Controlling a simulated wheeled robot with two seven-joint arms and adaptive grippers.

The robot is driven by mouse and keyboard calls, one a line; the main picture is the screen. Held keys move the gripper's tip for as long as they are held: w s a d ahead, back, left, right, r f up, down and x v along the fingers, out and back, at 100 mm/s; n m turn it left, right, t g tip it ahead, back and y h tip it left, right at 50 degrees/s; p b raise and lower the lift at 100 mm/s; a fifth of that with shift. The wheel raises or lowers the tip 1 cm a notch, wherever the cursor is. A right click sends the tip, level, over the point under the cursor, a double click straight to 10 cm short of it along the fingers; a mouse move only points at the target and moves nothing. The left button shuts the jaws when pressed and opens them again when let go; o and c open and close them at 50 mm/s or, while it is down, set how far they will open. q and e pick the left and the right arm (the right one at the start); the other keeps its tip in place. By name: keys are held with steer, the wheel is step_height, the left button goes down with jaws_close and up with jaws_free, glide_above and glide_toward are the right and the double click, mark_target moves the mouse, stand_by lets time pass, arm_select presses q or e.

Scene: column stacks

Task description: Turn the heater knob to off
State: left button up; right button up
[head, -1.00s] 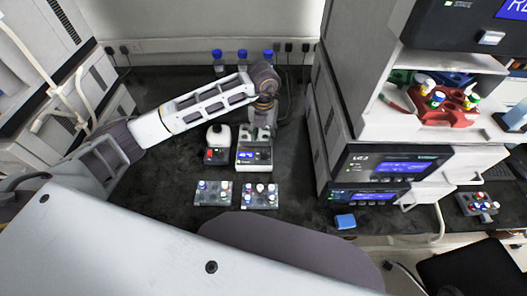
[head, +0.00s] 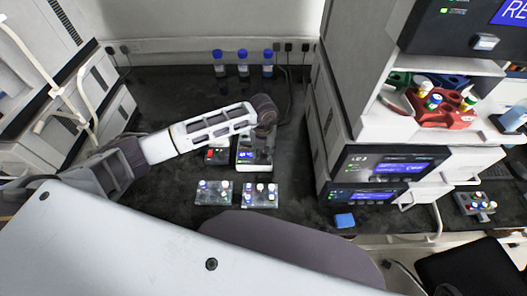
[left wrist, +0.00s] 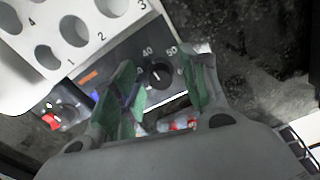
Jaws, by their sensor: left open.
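The heater (head: 246,157) is a white block with a dark front panel and a lit blue display, on the dark bench in the head view. In the left wrist view its numbered wells show at the top left. The black heater knob (left wrist: 159,75) has a white mark and sits by the scale numbers 40 and 50. My left gripper (left wrist: 163,68) is open, its green-padded fingers on either side of the knob in the picture; contact cannot be told. In the head view my arm covers part of the heater. My right gripper is not in view.
A small device with a red switch (head: 212,154) stands left of the heater. Two vial racks (head: 213,193) lie in front. Several blue-capped bottles (head: 243,68) stand behind. An instrument stack (head: 372,170) rises at the right. A blue block (head: 345,220) lies near the bench edge.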

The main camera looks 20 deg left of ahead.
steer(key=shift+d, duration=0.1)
arm_select(q)
jaws_close()
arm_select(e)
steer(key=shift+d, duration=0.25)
